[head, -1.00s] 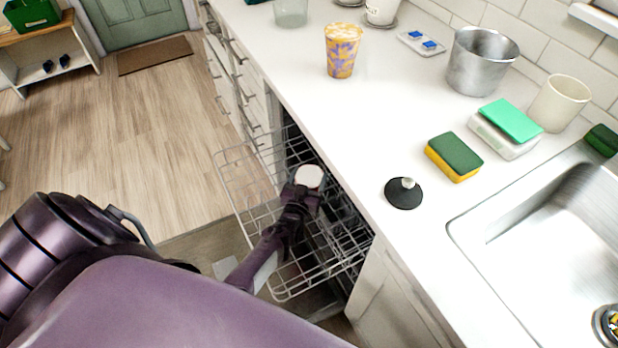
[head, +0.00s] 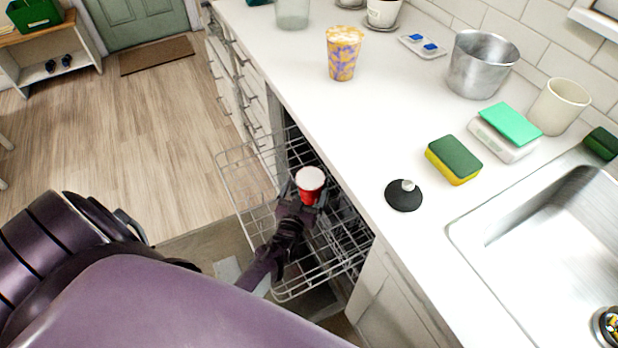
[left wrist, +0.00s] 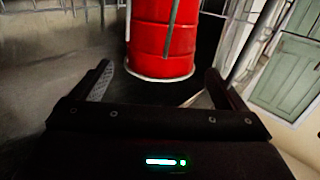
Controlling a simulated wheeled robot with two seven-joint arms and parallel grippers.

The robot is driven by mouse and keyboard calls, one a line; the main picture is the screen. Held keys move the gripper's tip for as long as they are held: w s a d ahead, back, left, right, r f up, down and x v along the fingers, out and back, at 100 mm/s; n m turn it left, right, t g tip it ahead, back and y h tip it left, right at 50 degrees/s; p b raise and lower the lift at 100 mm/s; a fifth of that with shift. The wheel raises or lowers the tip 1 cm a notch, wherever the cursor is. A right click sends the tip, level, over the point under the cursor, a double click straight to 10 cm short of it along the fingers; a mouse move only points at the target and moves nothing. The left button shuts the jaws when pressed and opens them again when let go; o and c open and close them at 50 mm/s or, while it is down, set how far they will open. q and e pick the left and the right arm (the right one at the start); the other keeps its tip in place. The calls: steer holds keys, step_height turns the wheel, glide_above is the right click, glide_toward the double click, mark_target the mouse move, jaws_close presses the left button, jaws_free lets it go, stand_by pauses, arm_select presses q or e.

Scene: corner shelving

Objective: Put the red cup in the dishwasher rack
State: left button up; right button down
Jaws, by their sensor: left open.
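The red cup (head: 311,186) has a white rim and stands in the pulled-out dishwasher rack (head: 236,185), near the counter side. It looks roughly upright, with its white inside facing up in the head view. My left gripper (head: 304,196) is open just in front of the cup, on the near side. In the left wrist view the red cup (left wrist: 162,42) fills the top middle, beyond the gap between the two open fingers (left wrist: 157,82). The fingers do not close on it. The cup's lower part is partly hidden by my gripper in the head view. My right gripper is not in view.
The white counter (head: 300,50) runs along the rack's right side. On it are a black sink stopper (head: 404,196), a sponge (head: 454,160), a patterned cup (head: 343,54) and a metal pot (head: 482,64). The wood floor (head: 150,150) left of the rack is clear.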

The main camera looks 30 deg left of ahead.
arm_select(q)
steer(key=shift+v, duration=1.35)
